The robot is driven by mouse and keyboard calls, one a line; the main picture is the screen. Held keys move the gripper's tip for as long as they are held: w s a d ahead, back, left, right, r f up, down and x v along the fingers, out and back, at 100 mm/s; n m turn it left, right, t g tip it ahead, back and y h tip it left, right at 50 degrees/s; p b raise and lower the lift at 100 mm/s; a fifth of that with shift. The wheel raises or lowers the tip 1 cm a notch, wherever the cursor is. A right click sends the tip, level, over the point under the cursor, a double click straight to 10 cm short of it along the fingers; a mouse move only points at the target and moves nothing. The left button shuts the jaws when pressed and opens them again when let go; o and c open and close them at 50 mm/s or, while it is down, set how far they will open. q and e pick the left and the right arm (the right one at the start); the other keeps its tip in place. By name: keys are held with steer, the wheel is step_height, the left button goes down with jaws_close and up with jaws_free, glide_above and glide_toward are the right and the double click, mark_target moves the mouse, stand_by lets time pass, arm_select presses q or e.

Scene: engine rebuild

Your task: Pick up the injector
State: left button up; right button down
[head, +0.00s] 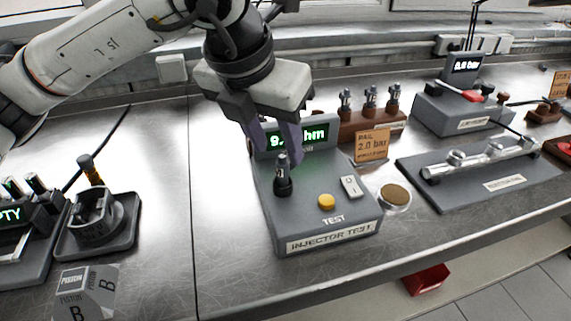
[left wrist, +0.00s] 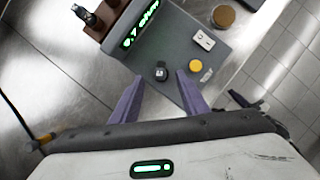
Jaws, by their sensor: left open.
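An injector (head: 283,178) stands upright in the socket of the grey injector test box (head: 330,232). It has a dark lower body and a metal top. In the left wrist view the injector (left wrist: 161,71) shows from above, ahead of and between the fingertips. My left gripper (head: 275,158) is open, just above and behind the injector in the head view, with purple fingers. More injectors (head: 370,98) stand in a brown rack (head: 372,124) behind. My right gripper is not in view.
The test box has a lit green display, a yellow button (head: 327,202) and a white switch (head: 351,187). A brown sign (head: 371,146) and a round tin (head: 395,196) stand to its right. A fuel rail plate (head: 480,172) lies farther right.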

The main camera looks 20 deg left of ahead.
mark_target(281, 158)
arm_select(q)
steer(key=shift+w+f, duration=0.15)
steer(key=shift+f, duration=0.25)
steer(key=p+x, duration=0.1)
steer(key=x, duration=0.4)
steer(key=shift+f, duration=0.2)
steer(key=c, duration=1)
jaws_close()
steer(key=shift+r, duration=0.2)
step_height(281, 158, up, 8)
steer(key=shift+d+r+b, duration=0.1)
steer(key=shift+r+b, duration=0.15)
steer(key=shift+b, duration=0.1)
steer(key=shift+r, duration=0.6)
